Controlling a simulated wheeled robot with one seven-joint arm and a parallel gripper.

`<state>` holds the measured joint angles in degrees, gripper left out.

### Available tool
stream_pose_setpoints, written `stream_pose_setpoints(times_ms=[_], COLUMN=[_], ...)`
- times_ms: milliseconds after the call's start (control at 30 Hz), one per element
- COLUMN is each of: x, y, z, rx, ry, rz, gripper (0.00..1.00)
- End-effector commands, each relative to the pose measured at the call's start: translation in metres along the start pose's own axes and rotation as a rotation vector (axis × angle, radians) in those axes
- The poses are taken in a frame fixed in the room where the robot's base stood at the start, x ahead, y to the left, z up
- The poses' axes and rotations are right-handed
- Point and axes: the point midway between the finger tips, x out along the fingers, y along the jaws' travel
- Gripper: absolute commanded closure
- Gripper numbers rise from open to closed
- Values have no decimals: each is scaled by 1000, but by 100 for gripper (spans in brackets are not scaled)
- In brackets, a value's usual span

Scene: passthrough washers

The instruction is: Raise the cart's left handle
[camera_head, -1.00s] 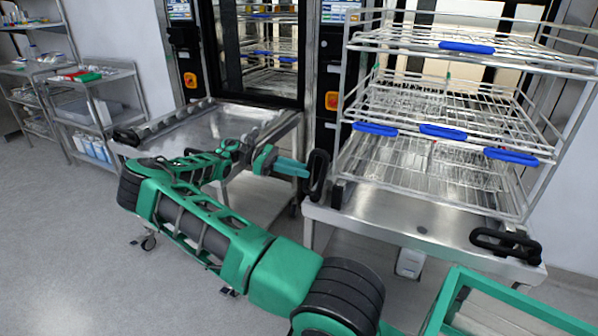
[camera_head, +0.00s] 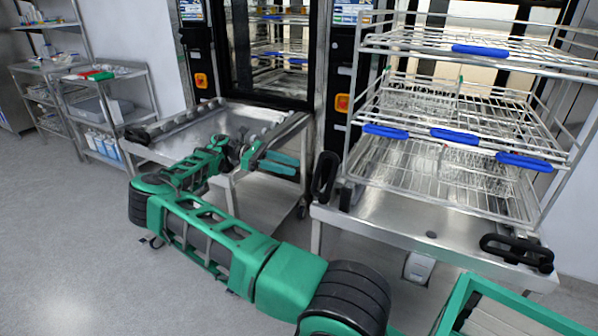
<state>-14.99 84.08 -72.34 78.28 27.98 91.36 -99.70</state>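The cart (camera_head: 400,222) is a steel table with a wire rack on top, at the right. Its left handle (camera_head: 326,177) is a black loop standing upright at the cart's left front corner. Its right handle (camera_head: 517,252) is a similar black loop lying low at the right corner. My gripper (camera_head: 284,164), with teal fingers, is to the left of the left handle, apart from it, with a visible gap. Nothing shows between the fingers. They are small and seen from the side, so I cannot tell how far apart they are.
A second steel table (camera_head: 195,137) stands behind my arm, before a glass-doored washer (camera_head: 268,60). The rack (camera_head: 440,150) has several wire levels with blue clips. A steel shelf unit (camera_head: 105,110) stands at the left. Open floor (camera_head: 70,230) lies at the lower left.

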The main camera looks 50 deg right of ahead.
Motion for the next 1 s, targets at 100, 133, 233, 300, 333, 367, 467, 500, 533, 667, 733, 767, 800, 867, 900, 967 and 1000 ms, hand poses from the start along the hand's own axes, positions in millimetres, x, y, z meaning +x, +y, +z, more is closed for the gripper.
stream_pose_setpoints(times_ms=[100, 133, 233, 300, 333, 367, 467, 500, 533, 667, 733, 767, 800, 867, 900, 967, 1000], x=[-18, -22, -30, -34, -35, -36, -36, -36, -36, -36, -35, -35, -35, -35, -35, -34, -33], y=[1, 0, 0, 0, 0, 0, 0, 0, 0, 0, 0, 0, 0, 0, 0, 1, 1], z=[-1, -1, -1, -1, -1, -1, -1, -1, -1, -1, -1, -1, -1, -1, -1, 0, 1], rx=[1, 0, -1, -1, 0, 0, 0, 0, 0, -1, 0, 0, 0, 0, 0, 0, 2], ry=[-1, -1, -1, -2, -2, -2, -3, -3, -2, -2, -2, -2, -2, -2, -2, 1, 7], rz=[3, 1, 0, 0, 0, 0, 0, -1, -1, -1, -1, -1, -2, -2, -2, -3, -5], gripper=[64, 64, 64, 64, 64, 64, 64, 64, 64, 64, 64, 64, 64, 64, 64, 64, 64])
